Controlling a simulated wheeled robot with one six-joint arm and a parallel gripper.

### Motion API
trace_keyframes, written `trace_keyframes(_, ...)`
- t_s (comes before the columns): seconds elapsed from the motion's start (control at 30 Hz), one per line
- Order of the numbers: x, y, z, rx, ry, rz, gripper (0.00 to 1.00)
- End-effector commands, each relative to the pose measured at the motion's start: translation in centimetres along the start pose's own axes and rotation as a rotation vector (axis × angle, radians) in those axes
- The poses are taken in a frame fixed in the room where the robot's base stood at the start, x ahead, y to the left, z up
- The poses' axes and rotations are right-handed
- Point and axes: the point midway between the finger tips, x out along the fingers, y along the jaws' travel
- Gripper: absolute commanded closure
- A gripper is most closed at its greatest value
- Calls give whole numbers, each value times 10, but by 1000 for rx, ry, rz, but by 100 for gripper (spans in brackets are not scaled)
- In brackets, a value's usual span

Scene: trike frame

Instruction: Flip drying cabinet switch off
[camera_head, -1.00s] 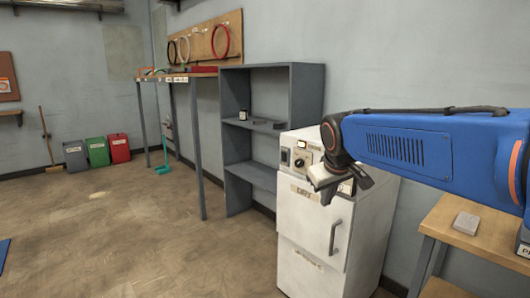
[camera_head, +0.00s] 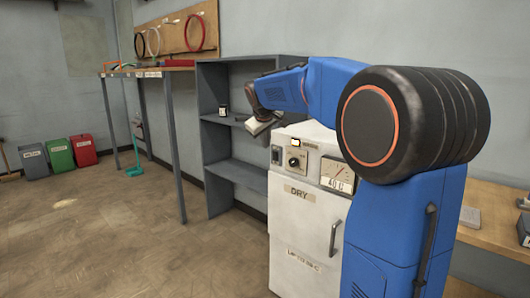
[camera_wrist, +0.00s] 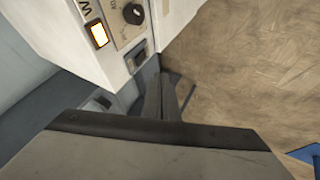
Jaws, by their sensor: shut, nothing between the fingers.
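The white drying cabinet (camera_head: 305,225) stands right of centre in the head view, with a "DRY" label on its door. Its switch (camera_head: 276,155) is at the left end of the control panel, beside a black dial (camera_head: 295,161); the switch also shows in the wrist view (camera_wrist: 137,57). A lamp (camera_head: 296,142) above the dial glows orange in the wrist view (camera_wrist: 98,33). My gripper (camera_head: 254,130) is at the cabinet's upper left, above the switch in the head view. In the wrist view its fingers (camera_wrist: 160,82) are shut, empty, just beside the switch. Contact and the switch's position cannot be told.
A grey shelf unit (camera_head: 213,140) stands left of the cabinet, with small dark items on it. A gauge (camera_head: 338,175) is on the panel's right. A wooden bench (camera_head: 490,230) is at the right. The floor (camera_head: 110,235) at front left is clear.

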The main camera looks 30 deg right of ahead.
Motion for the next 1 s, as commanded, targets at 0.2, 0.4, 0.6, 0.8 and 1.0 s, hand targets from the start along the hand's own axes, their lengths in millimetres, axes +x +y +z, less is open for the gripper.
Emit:
trace_keyframes(0.2,0,1,-1,-1,0,1,100)
trace_keyframes(0.4,3,1,-1,-1,0,1,100)
trace_keyframes(0.6,23,1,0,0,-3,0,100)
trace_keyframes(0.8,58,0,0,-1,-3,0,100)
trace_keyframes(1.0,94,1,0,-1,-2,1,100)
